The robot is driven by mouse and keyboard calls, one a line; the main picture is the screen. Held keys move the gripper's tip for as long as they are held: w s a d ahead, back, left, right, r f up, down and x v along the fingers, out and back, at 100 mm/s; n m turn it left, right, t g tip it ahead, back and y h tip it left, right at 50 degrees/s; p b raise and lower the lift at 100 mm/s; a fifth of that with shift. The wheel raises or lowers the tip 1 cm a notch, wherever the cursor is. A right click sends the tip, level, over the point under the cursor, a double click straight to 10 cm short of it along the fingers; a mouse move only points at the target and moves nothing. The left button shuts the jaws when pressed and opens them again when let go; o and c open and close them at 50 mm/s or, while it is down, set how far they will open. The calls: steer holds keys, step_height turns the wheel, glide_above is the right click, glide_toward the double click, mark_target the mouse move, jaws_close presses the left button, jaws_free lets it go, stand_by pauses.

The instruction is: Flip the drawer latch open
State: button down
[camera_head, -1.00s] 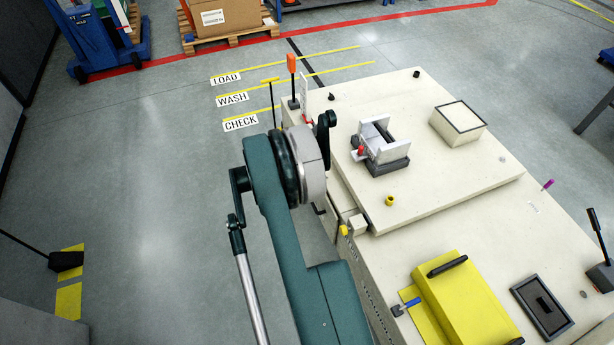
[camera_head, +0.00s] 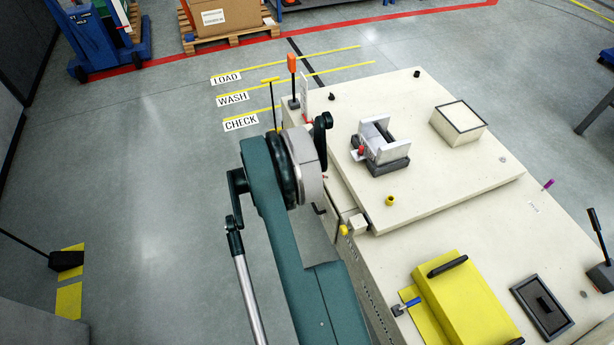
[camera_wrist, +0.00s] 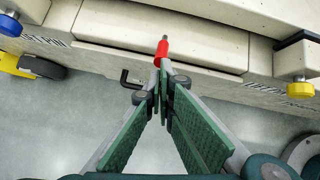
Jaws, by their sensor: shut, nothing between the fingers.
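In the wrist view a long cream drawer front (camera_wrist: 160,42) runs across the top, closed as far as I can see. A small lever with a red sleeve and grey tip (camera_wrist: 162,50), apparently the latch, stands in front of it near the middle. My gripper (camera_wrist: 161,68) is shut and empty, its fingertips right at the lower end of the red sleeve; I cannot tell whether they touch. The lever's base is hidden behind the fingertips. In the head view my arm hides the gripper and most of the drawer side.
A black L-shaped hook (camera_wrist: 130,79) sticks out left of the fingertips. A yellow knob (camera_wrist: 300,90) is at the right and a blue knob (camera_wrist: 10,25) at the left. The cream cabinet top (camera_head: 440,180) carries a grey clamp-like fixture (camera_head: 380,148). Open floor lies left of the cabinet.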

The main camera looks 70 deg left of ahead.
steer(key=s+d+r+p, duration=0.1)
steer(key=s+r+p, duration=0.1)
steer(key=s, duration=0.8)
steer(key=shift+s+r+p, duration=0.3)
steer(key=shift+r+p, duration=0.05)
steer(key=shift+r, duration=0.1)
steer(key=c, duration=3.1)
jaws_free()
steer(key=shift+c, duration=0.2)
steer(key=o, duration=0.7)
steer(key=shift+w, duration=0.25)
steer(key=shift+w+d+r+m+g+y+b, duration=0.15)
steer(key=shift+w+m+g+y, duration=0.2)
steer(key=shift+w+g, duration=2.25)
steer(key=shift+w+a+r+m+g+y+b, duration=0.15)
steer(key=shift+w+m+g, duration=0.3)
steer(key=shift+w+g, duration=2.1)
steer(key=shift+w+d+r+m+g+y, duration=0.25)
steer(key=shift+w+g, duration=0.7)
steer(key=shift+w, duration=3.3)
steer(key=shift+a, duration=0.1)
